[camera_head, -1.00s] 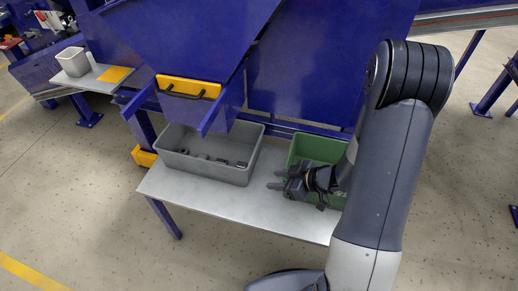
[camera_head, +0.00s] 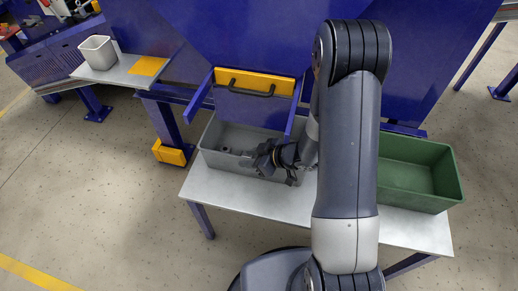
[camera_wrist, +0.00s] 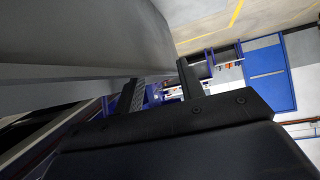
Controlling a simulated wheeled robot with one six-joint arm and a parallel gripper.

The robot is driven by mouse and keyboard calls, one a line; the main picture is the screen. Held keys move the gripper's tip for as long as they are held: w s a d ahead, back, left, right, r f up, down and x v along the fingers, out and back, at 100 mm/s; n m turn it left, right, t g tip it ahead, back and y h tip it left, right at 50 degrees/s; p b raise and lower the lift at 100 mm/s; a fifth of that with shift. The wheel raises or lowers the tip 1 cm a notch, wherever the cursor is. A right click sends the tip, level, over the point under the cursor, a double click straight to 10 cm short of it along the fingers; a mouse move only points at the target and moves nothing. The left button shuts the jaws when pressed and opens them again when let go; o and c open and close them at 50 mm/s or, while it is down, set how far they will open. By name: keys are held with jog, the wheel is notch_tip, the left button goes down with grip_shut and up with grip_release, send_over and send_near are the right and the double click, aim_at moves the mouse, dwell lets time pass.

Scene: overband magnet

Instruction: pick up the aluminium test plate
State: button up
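I cannot make out the aluminium test plate in either view. My gripper (camera_head: 258,160) is at the grey bin (camera_head: 225,163), over its front right part, in the head view. In the wrist view my gripper (camera_wrist: 158,78) shows two dark fingers standing apart, with nothing seen between them. A large grey surface, perhaps the bin wall, fills the upper left of the wrist view close to the fingers. A few small dark parts lie in the grey bin; my gripper and the chute hide much of its inside.
The grey bin and a green bin (camera_head: 418,202) stand on a metal table (camera_head: 255,201). A blue chute with a yellow bar and black handle (camera_head: 252,88) hangs just above the grey bin. A white container (camera_head: 98,53) and a yellow pad (camera_head: 148,66) are on a side shelf.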

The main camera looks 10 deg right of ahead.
jog(key=x, duration=0.2)
jog(key=shift+a+f, duration=0.2)
jog(key=shift+a, duration=0.05)
jog(key=shift+c, duration=0.5)
grip_shut()
dwell(0.6)
jog(key=shift+w+r, duration=0.1)
